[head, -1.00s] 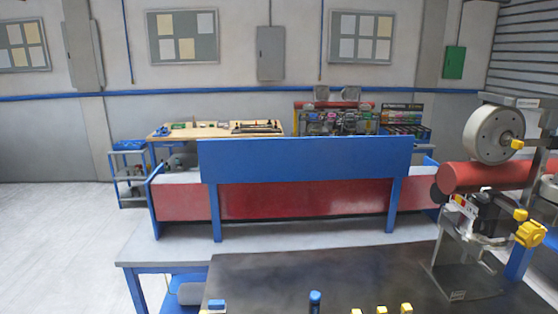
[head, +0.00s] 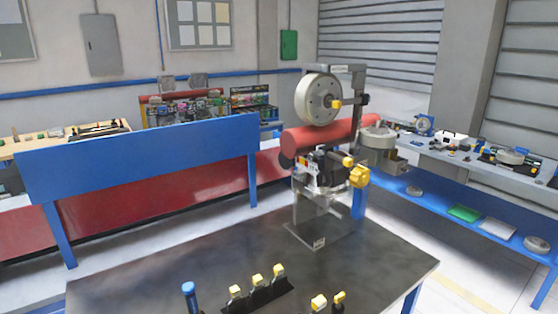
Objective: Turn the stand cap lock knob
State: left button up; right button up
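A metal stand (head: 322,228) stands upright on the dark table at the centre right in the head view. It carries a round grey wheel (head: 312,97) at the top and a long red cylinder (head: 325,137) below it. A small yellow knob (head: 336,103) sits at the wheel's hub. A large lobed yellow knob (head: 358,177) and a smaller yellow knob (head: 348,162) sit on the right side below the cylinder. I cannot tell which of these is the cap lock knob. Neither of my grippers is in view.
The dark table top (head: 190,262) is clear around the stand. Along its front edge are a blue-capped post (head: 190,296) and several yellow-topped pieces (head: 257,281). A blue bench (head: 140,160) stands behind. A shelf unit with parts (head: 450,150) stands at the right.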

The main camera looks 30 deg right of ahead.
aim_at(320, 179)
jog(key=z, duration=1.15)
